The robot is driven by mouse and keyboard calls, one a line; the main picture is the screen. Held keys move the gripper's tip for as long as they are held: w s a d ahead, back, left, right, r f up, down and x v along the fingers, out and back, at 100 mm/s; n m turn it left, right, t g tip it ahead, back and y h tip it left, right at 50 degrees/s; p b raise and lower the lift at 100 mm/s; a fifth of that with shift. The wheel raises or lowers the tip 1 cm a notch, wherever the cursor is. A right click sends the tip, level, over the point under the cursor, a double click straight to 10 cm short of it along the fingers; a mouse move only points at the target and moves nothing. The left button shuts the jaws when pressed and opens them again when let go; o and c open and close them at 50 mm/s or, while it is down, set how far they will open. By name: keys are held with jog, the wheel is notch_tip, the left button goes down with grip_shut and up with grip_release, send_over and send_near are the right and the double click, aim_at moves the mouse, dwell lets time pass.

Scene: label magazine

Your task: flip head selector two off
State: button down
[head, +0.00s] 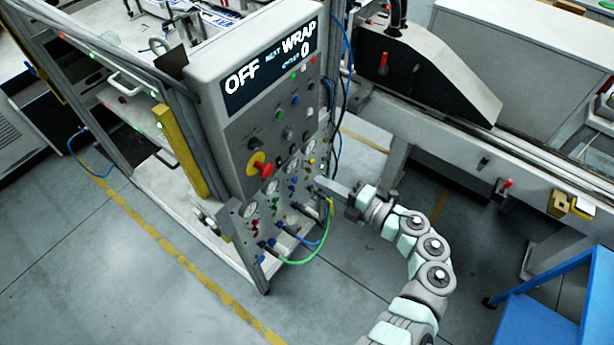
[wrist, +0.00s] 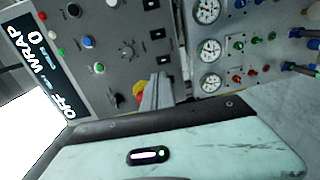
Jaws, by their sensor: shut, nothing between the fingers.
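The grey control panel (head: 228,142) stands upright with a display (head: 270,68) reading OFF, WRAP and 0. Dark selector knobs (head: 252,143) and coloured buttons sit below the display. Which one is head selector two I cannot tell, as no label is readable. My gripper (head: 319,182) is shut and empty at the panel's lower right side, by the gauges and hose fittings. In the wrist view its fingers (wrist: 157,84) partly cover the red and yellow stop button (wrist: 139,92). Contact is not clear.
The red stop button on its yellow base (head: 261,165) sits mid-panel. Several round gauges (wrist: 208,50) and small valves lie below it. Green and blue hoses (head: 318,250) loop out of the lower panel. A conveyor frame (head: 470,165) stands right; a blue stand (head: 560,305) is at lower right.

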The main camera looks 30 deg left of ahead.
jog(key=shift+s+d+r, duration=0.1)
jog(key=shift+s+d, duration=0.05)
jog(key=shift+d, duration=0.95)
